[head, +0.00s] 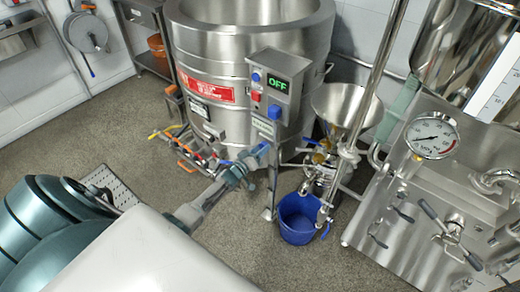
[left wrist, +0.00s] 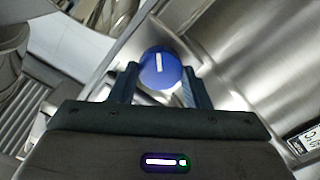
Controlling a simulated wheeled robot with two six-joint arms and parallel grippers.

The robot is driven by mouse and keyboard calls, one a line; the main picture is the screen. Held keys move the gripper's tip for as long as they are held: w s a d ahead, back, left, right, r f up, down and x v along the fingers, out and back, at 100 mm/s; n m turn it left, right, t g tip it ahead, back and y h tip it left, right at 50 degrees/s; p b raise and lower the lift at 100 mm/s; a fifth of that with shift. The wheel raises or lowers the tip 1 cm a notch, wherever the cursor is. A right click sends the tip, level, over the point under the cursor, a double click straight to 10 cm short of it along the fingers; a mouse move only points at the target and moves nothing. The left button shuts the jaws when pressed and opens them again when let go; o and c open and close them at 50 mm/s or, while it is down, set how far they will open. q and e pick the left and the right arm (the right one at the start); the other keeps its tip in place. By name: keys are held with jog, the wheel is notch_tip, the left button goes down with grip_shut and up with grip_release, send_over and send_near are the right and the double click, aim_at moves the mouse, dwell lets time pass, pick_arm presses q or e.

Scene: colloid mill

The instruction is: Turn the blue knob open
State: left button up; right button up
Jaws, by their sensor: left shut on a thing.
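The blue knob (left wrist: 158,68) is round with a white line mark that stands nearly upright in the left wrist view. It sits between the two fingers of my left gripper (left wrist: 160,82), which is shut on its sides. In the head view my left gripper (head: 250,162) reaches to the lower front of the steel tank (head: 232,122), below the control box. There the knob (head: 263,148) shows only as a small blue patch, partly hidden by the gripper. My right gripper is in neither view.
A grey control box (head: 270,90) reading OFF is on the tank's front. A blue bucket (head: 299,218) stands on the floor below a steel funnel (head: 344,105). A steel panel (head: 410,215) with levers and a gauge (head: 432,136) is at the right. Floor is open at the left.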

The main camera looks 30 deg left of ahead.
pick_arm(q)
jog(key=shift+n, duration=1.2)
jog(key=shift+f, duration=0.1)
jog(key=o, duration=1)
jog(key=s, duration=1)
jog(key=shift+s+a+p, duration=0.35)
jog(key=shift+s+a, duration=0.05)
